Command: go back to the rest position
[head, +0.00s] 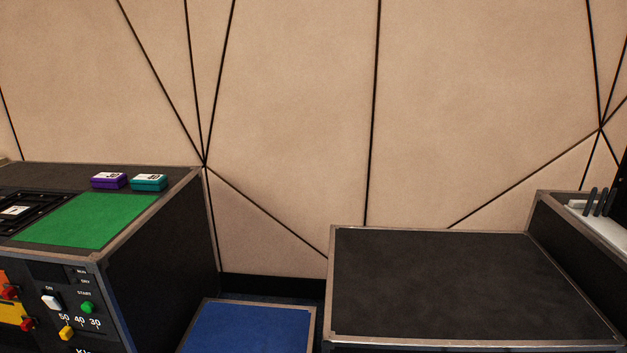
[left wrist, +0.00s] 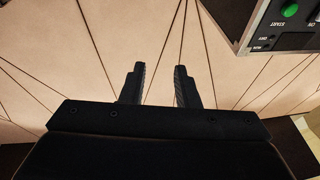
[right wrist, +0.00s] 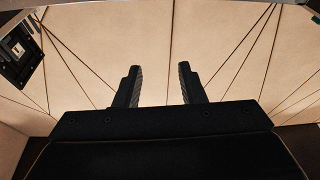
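My left gripper (left wrist: 160,85) shows in the left wrist view with its two dark fingers apart and nothing between them. My right gripper (right wrist: 160,85) shows in the right wrist view, also with its fingers apart and empty. Behind both pairs of fingers is only the beige panelled wall. Neither gripper nor arm shows in the head view. No finger touches anything that I can see.
A black console (head: 160,240) with a green mat (head: 90,220), purple box (head: 109,181) and teal box (head: 149,182) stands left. A low blue surface (head: 250,328) is at the middle bottom. A bare black table (head: 450,285) stands right, beside a raised unit (head: 570,245).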

